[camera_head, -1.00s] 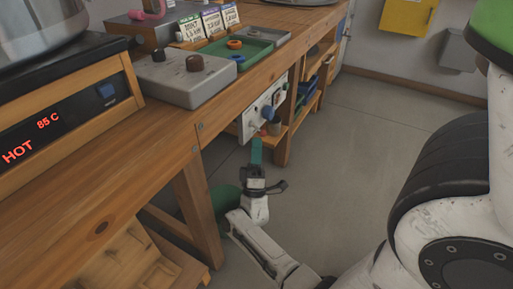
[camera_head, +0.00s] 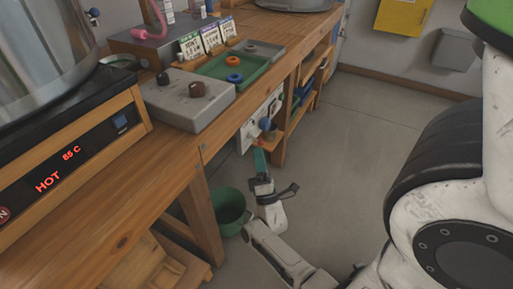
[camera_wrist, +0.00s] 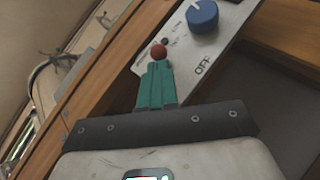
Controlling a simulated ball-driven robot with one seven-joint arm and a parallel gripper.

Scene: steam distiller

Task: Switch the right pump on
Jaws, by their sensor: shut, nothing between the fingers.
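A white panel (camera_head: 248,135) is mounted on the bench front under the worktop, with a blue knob (camera_head: 265,124). In the wrist view the panel (camera_wrist: 232,38) shows the blue knob (camera_wrist: 202,17), an OFF label and a small red ball (camera_wrist: 158,50). My gripper (camera_wrist: 158,66) has teal fingers closed together and empty. The fingertips are just below the red ball in the picture; I cannot tell whether they touch it. The knob is apart, up and right of them. In the head view my gripper (camera_head: 259,152) is just below the panel.
A green bucket (camera_head: 230,208) stands on the floor left of my arm. The wooden bench (camera_head: 150,185) runs along the left, with a grey box (camera_head: 188,98) and a green tray (camera_head: 217,72) on top. A heater display (camera_head: 62,165) reads HOT, 85 C.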

